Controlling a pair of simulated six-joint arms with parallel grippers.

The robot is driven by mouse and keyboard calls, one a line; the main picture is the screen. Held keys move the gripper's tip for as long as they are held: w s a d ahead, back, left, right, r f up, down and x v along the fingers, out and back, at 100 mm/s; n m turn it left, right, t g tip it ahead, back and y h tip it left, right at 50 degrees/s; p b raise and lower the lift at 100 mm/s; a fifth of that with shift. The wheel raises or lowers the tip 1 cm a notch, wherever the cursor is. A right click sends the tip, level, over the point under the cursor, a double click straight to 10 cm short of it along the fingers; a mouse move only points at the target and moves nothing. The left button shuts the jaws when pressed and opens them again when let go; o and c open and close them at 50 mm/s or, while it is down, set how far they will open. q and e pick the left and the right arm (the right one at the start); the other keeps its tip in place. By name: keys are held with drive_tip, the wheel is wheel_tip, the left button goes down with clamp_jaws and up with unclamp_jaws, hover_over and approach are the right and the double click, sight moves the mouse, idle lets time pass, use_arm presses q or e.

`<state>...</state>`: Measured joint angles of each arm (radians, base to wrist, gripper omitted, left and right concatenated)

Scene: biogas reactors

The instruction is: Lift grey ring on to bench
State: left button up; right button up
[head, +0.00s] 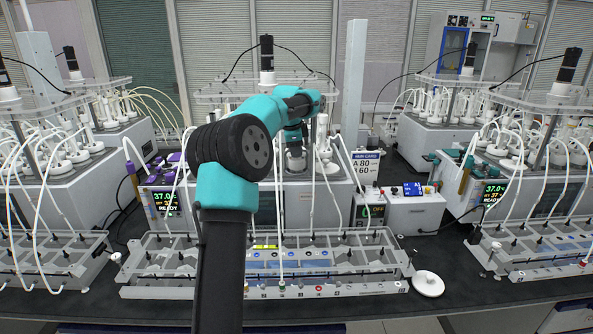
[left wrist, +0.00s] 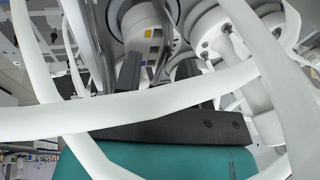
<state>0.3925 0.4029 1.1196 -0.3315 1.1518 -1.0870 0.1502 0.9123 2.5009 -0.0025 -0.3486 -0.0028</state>
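My left gripper (head: 294,128) is among the white tubes at the central reactor, partly hidden by my own arm. In the left wrist view its two dark fingers (left wrist: 160,72) stand apart, with white tubes crossing in front. A grey cylindrical part (left wrist: 140,22) with a yellow label and a rounded grey rim shows just beyond the fingers; I cannot tell whether they touch it. In the head view a grey-white round part (head: 295,160) sits just below the gripper. I cannot tell which part is the grey ring. My right gripper is not in view.
A grey rack (head: 350,262) stands in front of the central reactor, with a white disc (head: 428,284) on the dark bench (head: 450,262) at its right. A control box (head: 412,208) is right of the reactor. More tubed reactors stand left and right. Loose tubes crowd the gripper.

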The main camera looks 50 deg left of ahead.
use_arm(q)
clamp_jaws()
idle(0.4)
idle(1.1)
